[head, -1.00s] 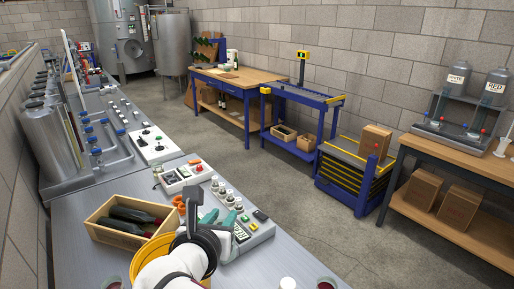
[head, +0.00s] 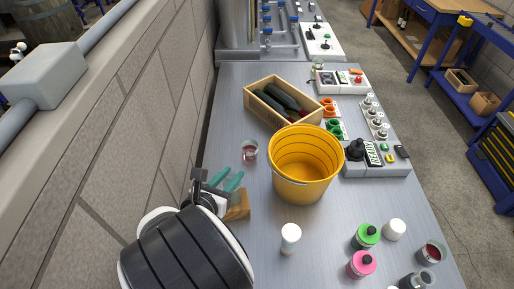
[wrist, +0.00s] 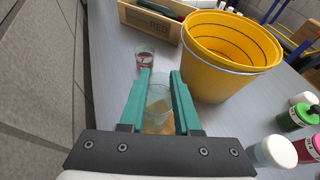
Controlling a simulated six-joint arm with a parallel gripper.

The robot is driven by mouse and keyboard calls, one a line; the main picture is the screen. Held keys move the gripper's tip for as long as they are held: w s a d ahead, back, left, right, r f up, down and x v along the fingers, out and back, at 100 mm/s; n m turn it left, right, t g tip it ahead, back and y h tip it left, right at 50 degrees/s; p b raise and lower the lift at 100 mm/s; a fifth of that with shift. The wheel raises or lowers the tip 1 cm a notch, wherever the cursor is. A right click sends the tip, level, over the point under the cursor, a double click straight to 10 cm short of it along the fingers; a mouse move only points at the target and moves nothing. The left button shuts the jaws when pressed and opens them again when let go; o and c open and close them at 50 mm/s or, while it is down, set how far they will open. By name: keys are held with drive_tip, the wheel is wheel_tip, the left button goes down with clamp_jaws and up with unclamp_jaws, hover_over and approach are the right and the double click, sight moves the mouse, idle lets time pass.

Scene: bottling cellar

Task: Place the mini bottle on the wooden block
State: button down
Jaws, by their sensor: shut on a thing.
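My gripper (head: 226,180) has teal fingers and is at the left side of the metal bench, near the wall. In the wrist view my gripper (wrist: 160,80) is shut on a small clear bottle (wrist: 158,102), the mini bottle, which looks upright between the fingers. The wooden block (head: 239,207) is directly under or beside the fingers, partly hidden by my arm. In the wrist view the block (wrist: 158,127) shows below the bottle's lower part. I cannot tell whether the bottle touches the block. The bottle is not distinct in the head view.
A yellow bucket (head: 305,165) stands close on the right. A glass with dark red liquid (head: 250,152) stands just beyond the fingers. A white-capped jar (head: 290,238) is nearer. A wooden crate of bottles (head: 262,112) is behind. Pink (head: 361,265) and green (head: 367,236) lidded jars stand at right.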

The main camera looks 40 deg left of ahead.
drive_tip(key=c, duration=0.6)
unclamp_jaws()
drive_tip(key=shift+f, duration=0.1)
drive_tip(key=shift+s+r, duration=0.2)
drive_tip(key=shift+r, duration=0.1)
drive_tip(key=v, duration=1.1)
drive_tip(key=shift+s+d+r, duration=0.1)
drive_tip(key=shift+s+r, duration=0.05)
drive_tip(key=shift+s, duration=0.1)
